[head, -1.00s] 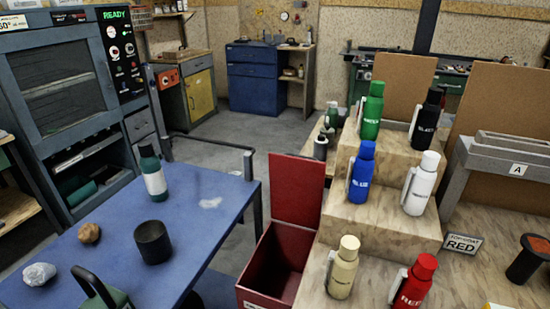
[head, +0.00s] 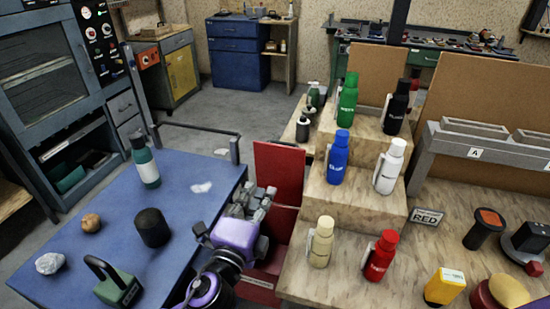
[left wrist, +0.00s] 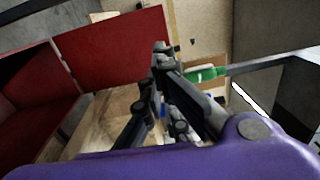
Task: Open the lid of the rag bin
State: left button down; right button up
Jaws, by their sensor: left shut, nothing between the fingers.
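The red rag bin (head: 262,289) stands on the floor between the blue table and the stepped wooden stand. Its red lid (head: 285,165) is raised and stands upright at the back of the bin. My left gripper (head: 266,194) is shut and empty, in front of the lid's left part and above the bin. It hides part of the bin's opening. In the left wrist view the lid (left wrist: 120,45) is beside the shut fingers (left wrist: 160,50), and the red bin (left wrist: 30,110) is at the left. Whether the fingers touch the lid I cannot tell. My right gripper is not in view.
The blue table (head: 195,215) at left carries a green bottle (head: 147,165), a black cup (head: 152,228) and a green handled block (head: 117,286). The wooden stand (head: 335,200) at right holds several bottles. Open floor (head: 225,115) lies behind.

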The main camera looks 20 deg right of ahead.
aim_at(278, 151)
pick_arm(q)
jog(key=x, duration=1.2)
jog(key=shift+w+d+r, duration=0.1)
jog(key=shift+w, duration=0.05)
jog(key=shift+w+d, duration=0.25)
jog(key=shift+w, duration=0.1)
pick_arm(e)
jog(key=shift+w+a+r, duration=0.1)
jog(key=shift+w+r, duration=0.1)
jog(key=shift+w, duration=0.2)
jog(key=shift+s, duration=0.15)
pick_arm(q)
jog(key=b+x, duration=0.1)
jog(key=x, duration=0.4)
jog(key=shift+d+b, duration=0.1)
jog(key=shift+b, duration=0.2)
jog(key=shift+w+d, duration=0.1)
jog(key=shift+w, duration=0.1)
jog(key=shift+r, duration=0.1)
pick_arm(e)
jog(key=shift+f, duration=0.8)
